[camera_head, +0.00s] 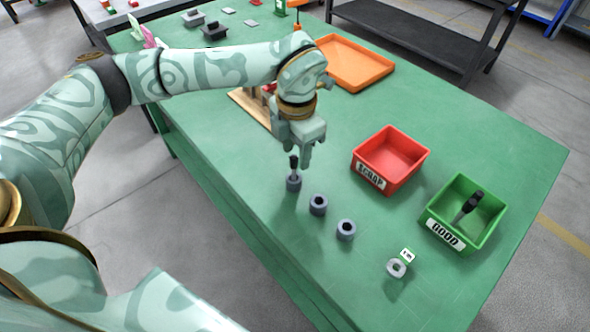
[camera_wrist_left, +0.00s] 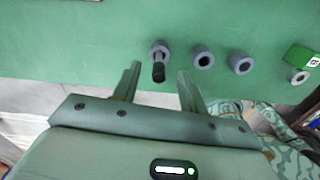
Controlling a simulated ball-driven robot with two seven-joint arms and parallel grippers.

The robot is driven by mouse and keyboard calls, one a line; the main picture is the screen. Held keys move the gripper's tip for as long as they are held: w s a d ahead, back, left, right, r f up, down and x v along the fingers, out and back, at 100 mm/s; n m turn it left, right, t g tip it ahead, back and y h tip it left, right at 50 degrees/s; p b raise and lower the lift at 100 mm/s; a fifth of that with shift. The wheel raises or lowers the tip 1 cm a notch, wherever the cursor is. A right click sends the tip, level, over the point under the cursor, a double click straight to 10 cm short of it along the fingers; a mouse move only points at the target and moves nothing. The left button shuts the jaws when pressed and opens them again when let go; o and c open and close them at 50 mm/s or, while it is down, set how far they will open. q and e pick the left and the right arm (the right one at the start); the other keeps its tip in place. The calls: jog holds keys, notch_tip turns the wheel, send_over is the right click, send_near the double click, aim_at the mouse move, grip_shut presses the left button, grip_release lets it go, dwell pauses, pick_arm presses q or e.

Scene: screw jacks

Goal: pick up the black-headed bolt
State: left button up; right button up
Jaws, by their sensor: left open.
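A black-headed bolt (camera_head: 294,163) stands upright in a grey ring-shaped holder (camera_head: 293,184) on the green table. In the left wrist view the bolt (camera_wrist_left: 158,71) shows between my two finger lines, beyond the fingertips. My left gripper (camera_head: 307,160) is open and empty, close above the bolt in the head view. Its fingers also show in the left wrist view (camera_wrist_left: 160,75). Another dark bolt (camera_head: 469,206) lies tilted in the green GOOD bin (camera_head: 444,235). My right gripper is not seen.
Two empty grey holders (camera_head: 318,205) (camera_head: 346,230) stand to the right of the bolt's holder. A pale ring (camera_head: 396,268) with a small green tag (camera_head: 407,254) lies farther right. A red SCRAP bin (camera_head: 369,178) and an orange tray (camera_head: 352,66) stand beyond. A wooden piece (camera_head: 250,106) is behind my gripper.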

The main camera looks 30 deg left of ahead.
aim_at(293, 166)
pick_arm(q)
jog(key=f, duration=0.1)
jog(key=f+b, duration=0.1)
jog(key=f, duration=0.1)
jog(key=f+b, duration=0.1)
jog(key=f, duration=0.1)
jog(key=shift+s+a+f, duration=0.15)
jog(key=shift+s+a, duration=0.05)
jog(key=shift+s, duration=0.1)
jog(key=shift+c, duration=0.5)
grip_shut()
jog(key=shift+r, duration=0.25)
